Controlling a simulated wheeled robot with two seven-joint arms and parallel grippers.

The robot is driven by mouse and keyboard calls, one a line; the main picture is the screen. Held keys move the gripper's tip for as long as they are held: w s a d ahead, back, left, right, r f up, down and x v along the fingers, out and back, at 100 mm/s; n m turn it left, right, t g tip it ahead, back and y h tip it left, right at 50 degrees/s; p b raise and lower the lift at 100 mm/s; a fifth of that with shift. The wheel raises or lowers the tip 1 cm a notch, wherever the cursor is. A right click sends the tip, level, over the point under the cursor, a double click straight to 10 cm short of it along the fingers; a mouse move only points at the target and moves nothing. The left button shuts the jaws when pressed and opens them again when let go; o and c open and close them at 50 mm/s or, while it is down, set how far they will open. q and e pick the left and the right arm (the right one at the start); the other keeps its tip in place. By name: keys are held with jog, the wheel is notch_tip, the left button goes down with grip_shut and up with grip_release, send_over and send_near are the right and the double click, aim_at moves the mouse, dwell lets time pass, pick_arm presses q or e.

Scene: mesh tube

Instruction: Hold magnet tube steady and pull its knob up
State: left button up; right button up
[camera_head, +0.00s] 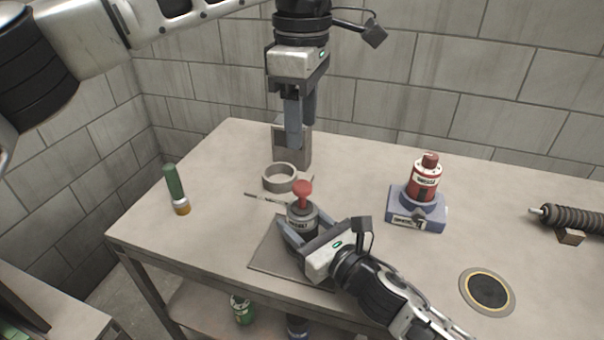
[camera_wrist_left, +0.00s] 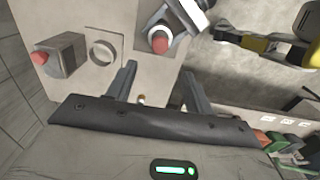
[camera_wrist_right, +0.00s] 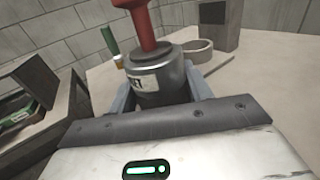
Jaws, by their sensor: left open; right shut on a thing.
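The magnet tube (camera_head: 301,220) is a dark grey cylinder with a pale label, upright near the table's front edge. Its red knob (camera_head: 302,188) stands on a red stem above the top. The tube (camera_wrist_right: 160,78) and knob (camera_wrist_right: 146,22) fill the upper middle of the right wrist view. My right gripper (camera_head: 308,229) is shut around the tube's body from the front. My left gripper (camera_head: 294,143) is open and empty, pointing down, above and behind the knob and apart from it. The knob also shows in the left wrist view (camera_wrist_left: 160,43), beyond the fingers.
A grey ring (camera_head: 280,177) and a grey box (camera_head: 303,152) stand behind the tube. A thin rod (camera_head: 266,198) lies nearby. A red canister (camera_head: 425,180) on a blue-grey base, a dark disc (camera_head: 487,292) and a coil (camera_head: 575,218) are right.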

aim_at(302, 184)
pick_arm(q)
notch_tip(302, 184, down, 10)
jog(key=shift+f, duration=0.2)
grip_shut()
jog(key=shift+r, duration=2.6)
